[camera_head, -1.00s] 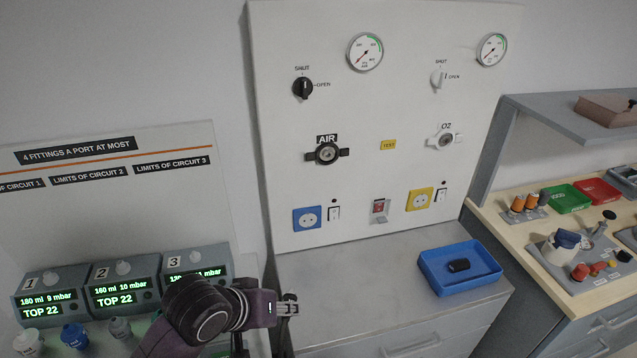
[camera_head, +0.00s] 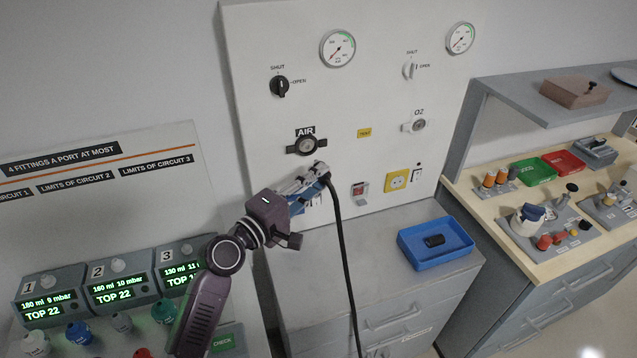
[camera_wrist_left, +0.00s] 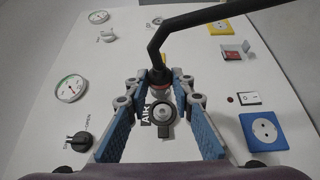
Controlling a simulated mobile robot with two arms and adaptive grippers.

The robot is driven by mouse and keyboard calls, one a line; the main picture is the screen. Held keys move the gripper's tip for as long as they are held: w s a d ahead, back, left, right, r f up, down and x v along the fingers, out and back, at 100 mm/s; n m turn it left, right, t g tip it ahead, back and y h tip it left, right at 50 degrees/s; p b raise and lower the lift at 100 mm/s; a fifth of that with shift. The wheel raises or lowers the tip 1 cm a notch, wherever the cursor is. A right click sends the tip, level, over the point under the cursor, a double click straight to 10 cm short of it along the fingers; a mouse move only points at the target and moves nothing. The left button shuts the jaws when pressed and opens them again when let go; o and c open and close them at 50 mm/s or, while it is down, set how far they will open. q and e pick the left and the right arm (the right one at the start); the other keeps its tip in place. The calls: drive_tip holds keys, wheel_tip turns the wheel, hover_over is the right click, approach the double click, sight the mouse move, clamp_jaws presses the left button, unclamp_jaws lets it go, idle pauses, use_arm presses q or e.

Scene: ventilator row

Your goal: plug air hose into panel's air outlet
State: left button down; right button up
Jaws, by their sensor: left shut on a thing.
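The black air hose (camera_head: 341,255) hangs from my left gripper (camera_head: 318,172) in the head view. In the left wrist view, my left gripper (camera_wrist_left: 160,92) is shut on the hose's end fitting (camera_wrist_left: 160,77), with the black hose (camera_wrist_left: 195,17) bending away above it. The AIR outlet (camera_head: 306,146) is on the white panel, just up and left of the gripper in the head view. The outlet also shows in the left wrist view (camera_wrist_left: 163,112), close beyond the fitting. I cannot tell whether fitting and outlet touch. My right gripper is not in view.
The panel also carries the O2 outlet (camera_head: 414,126), the black AIR shut/open knob (camera_head: 279,86) and gauges. A blue tray (camera_head: 437,258) holding a small black item stands on the grey cabinet below. Numbered display units (camera_head: 115,292) stand at lower left.

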use_arm(q)
drive_tip(key=w+b, duration=0.1)
drive_tip(key=w+a, duration=0.1)
drive_tip(key=w, duration=0.1)
drive_tip(key=w+b, duration=0.1)
drive_tip(key=shift+w+a+b, duration=0.3)
drive_tip(key=shift+w, duration=0.05)
drive_tip(key=shift+a+r, duration=0.1)
idle(0.3)
drive_tip(key=shift+w, duration=0.15)
idle(0.9)
drive_tip(key=shift+w+a+b, duration=0.2)
drive_tip(key=shift+w+b, duration=0.2)
drive_tip(key=shift+w, duration=0.1)
drive_tip(key=shift+w+a+b, duration=0.15)
drive_tip(key=shift+w+b, duration=0.2)
drive_tip(key=shift+w, duration=0.1)
drive_tip(key=shift+w, duration=0.15)
